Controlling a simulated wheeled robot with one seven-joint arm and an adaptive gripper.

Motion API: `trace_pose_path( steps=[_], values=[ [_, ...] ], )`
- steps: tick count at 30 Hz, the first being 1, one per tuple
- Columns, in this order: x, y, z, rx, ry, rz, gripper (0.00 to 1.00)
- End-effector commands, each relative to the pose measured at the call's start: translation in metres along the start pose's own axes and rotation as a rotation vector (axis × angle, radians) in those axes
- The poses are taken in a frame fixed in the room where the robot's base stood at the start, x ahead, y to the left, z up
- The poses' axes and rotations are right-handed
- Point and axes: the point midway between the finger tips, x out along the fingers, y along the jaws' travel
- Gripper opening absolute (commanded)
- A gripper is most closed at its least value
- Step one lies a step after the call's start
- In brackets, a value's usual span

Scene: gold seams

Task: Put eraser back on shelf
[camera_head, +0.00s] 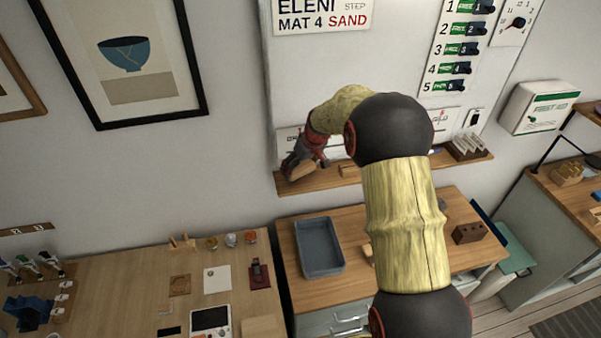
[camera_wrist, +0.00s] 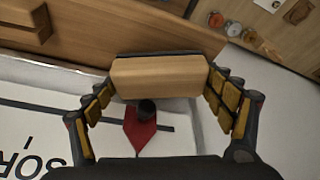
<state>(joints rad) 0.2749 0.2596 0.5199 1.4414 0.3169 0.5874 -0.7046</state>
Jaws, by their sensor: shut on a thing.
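The eraser is a pale wooden block with a dark layer along its edge; it shows in the wrist view (camera_wrist: 157,78) and the head view (camera_head: 302,171). My gripper (camera_wrist: 161,75) has its fingers on both ends of the block and is shut on it. In the head view my gripper (camera_head: 303,163) is at the left part of the wooden shelf (camera_head: 325,182), below the whiteboard. The shelf runs behind the eraser in the wrist view (camera_wrist: 150,30). I cannot tell whether the eraser touches the shelf.
Another wooden block (camera_head: 349,170) lies on the shelf, with a slotted holder (camera_head: 468,147) at its right end. The whiteboard (camera_head: 380,60) rises behind. Below are a counter with a grey tray (camera_head: 319,247) and a desk with small items (camera_head: 216,278). My arm hides the shelf's middle.

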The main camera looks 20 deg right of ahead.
Motion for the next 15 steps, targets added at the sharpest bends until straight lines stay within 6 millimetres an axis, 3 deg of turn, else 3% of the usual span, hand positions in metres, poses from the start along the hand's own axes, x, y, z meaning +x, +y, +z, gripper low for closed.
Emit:
trace_pose_path(
  steps=[7, 15],
  values=[
    [0.027, 0.0, 0.012, 0.001, -0.002, -0.001, 0.63],
    [0.03, 0.0, 0.013, 0.001, 0.0, 0.0, 0.63]
  ],
)
